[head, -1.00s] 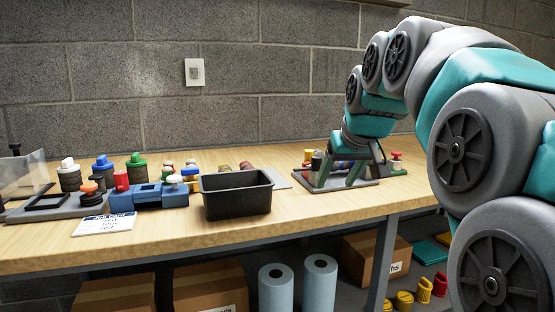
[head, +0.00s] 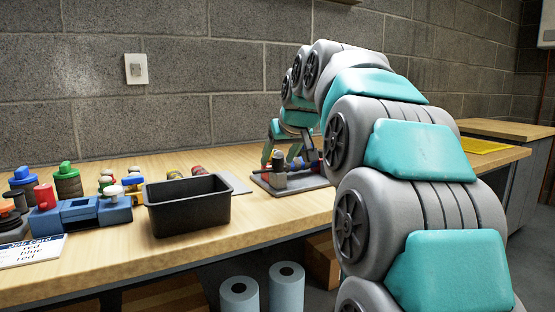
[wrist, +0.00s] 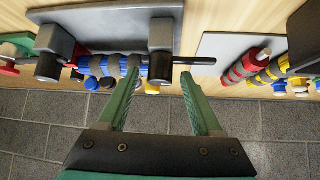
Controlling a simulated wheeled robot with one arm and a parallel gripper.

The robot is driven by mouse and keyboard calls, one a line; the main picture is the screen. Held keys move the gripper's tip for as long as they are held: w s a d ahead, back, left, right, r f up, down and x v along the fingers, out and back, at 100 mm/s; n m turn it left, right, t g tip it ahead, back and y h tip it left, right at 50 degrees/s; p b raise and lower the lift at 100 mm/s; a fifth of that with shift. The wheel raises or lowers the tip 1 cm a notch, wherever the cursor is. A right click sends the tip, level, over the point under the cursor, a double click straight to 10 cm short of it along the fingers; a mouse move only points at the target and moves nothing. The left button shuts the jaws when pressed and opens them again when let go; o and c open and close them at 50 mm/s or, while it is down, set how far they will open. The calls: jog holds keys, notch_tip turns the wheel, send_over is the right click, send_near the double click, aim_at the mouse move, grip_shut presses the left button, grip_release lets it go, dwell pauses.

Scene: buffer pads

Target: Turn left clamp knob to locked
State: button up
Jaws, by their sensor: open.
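The clamp fixture is a grey plate (head: 262,180) on the bench, partly behind my arm in the head view. In the wrist view its plate (wrist: 105,18) carries two grey blocks with black knobs, and a blue ribbed cylinder (wrist: 100,67) lies between them. I cannot tell contact or the knob's locked state.
A black bin (head: 188,212) stands left of the fixture. Left of it are blue blocks (head: 80,208), coloured knobbed parts and a job card (head: 30,250). A second plate (wrist: 215,45) with red and yellow ribbed cylinders lies beside the fixture. The block wall is behind.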

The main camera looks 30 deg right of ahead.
jog(key=shift+w+f, duration=0.3)
grip_shut()
dwell(0.4)
